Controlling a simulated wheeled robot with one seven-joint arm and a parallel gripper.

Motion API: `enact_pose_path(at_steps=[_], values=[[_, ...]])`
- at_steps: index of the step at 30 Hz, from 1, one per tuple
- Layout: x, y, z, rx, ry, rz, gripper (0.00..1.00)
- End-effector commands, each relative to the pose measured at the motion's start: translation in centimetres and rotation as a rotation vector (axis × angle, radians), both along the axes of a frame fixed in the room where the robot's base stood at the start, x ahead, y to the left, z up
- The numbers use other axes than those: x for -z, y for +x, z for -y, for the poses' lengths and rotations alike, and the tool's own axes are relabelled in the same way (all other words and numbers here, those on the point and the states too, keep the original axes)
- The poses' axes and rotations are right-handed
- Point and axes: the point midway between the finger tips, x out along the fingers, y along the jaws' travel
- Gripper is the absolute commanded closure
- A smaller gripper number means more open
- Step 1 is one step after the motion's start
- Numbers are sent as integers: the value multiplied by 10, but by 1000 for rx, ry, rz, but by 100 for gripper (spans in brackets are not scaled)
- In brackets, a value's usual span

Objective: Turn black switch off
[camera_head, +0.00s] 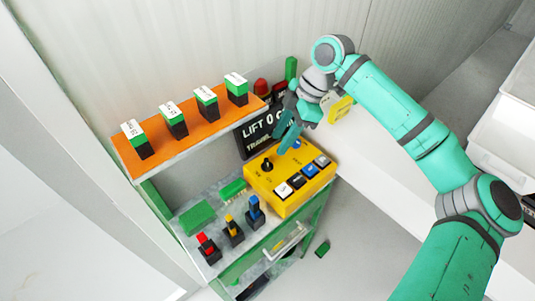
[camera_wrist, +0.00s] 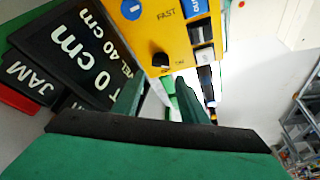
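The black switch (camera_head: 267,163) is a small round knob on the top face of a yellow control box (camera_head: 262,182). In the wrist view the black switch (camera_wrist: 160,60) shows at the upper middle, below the printed word "FAST", on the yellow face (camera_wrist: 170,25). My gripper (camera_head: 284,140) is above the back edge of the box, behind and to the right of the knob. In the wrist view my gripper (camera_wrist: 158,85) has two green fingers apart, with the knob seen beyond the gap. Nothing is between the fingers, and I see no contact with the knob.
A black sign (camera_head: 258,132) reading "LIFT 0 cm" stands behind the box. Several buttons line the box's front, with a blue button (camera_head: 296,144) at the back. Coloured levers (camera_head: 232,230) stand in front. An orange shelf (camera_head: 190,133) with green-black blocks is at the upper left.

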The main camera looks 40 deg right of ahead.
Motion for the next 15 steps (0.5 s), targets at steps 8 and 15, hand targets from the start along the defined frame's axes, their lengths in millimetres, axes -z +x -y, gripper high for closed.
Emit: enact_pose_path(at_steps=[8, 15], values=[[46, 8, -18, -2, -1, -2, 61], [73, 12, -27, 1, -1, -1, 61]])
